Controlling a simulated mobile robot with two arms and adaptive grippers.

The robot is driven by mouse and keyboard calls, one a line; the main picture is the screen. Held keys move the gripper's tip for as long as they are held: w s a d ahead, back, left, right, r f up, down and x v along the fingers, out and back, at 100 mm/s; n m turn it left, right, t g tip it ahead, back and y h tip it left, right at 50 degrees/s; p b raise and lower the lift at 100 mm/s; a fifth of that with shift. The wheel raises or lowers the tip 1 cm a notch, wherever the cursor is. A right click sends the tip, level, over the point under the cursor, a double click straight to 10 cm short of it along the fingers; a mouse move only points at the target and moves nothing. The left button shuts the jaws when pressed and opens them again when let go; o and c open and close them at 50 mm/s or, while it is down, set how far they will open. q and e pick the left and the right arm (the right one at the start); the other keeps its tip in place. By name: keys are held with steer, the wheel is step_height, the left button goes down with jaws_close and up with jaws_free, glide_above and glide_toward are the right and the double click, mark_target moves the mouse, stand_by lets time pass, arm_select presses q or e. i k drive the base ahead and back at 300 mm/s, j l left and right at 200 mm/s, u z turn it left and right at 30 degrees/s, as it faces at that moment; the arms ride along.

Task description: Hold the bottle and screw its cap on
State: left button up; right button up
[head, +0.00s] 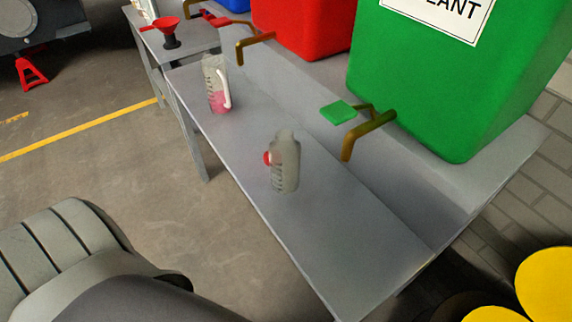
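A small grey translucent bottle (287,170) stands upright on the grey metal bench. Its narrow top shows no red cap. A small round red piece (267,158) shows at the bottle's left side, about mid-height. It may be the cap or a part of the bottle's face; I cannot tell which, nor whether it touches the bottle. A clear jug (212,82) with pink liquid and a white handle stands farther back on the same bench. Neither of my grippers is in view.
The bench (345,235) is bare toward its near end. Red (300,28) and green (450,90) containers stand on a raised shelf, with brass taps (367,133) jutting over the bench. A red funnel (170,30) stands on the far table. Yellow round shapes (545,285) are at lower right.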

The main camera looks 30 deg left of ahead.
mark_target(284, 151)
steer(key=u, duration=1.15)
steer(key=i+j+z, duration=0.1)
steer(key=j+z, duration=0.15)
steer(key=z, duration=0.15)
steer(key=j+z, duration=0.25)
steer(key=z, duration=0.15)
steer(key=j+z, duration=0.25)
steer(key=z, duration=0.2)
steer(key=j+z, duration=0.4)
steer(key=k+j, duration=0.1)
steer(key=j, duration=0.3)
steer(key=k+j+z, duration=0.1)
steer(key=j, duration=0.3)
steer(key=k+j+z, duration=0.1)
steer(key=j, duration=0.35)
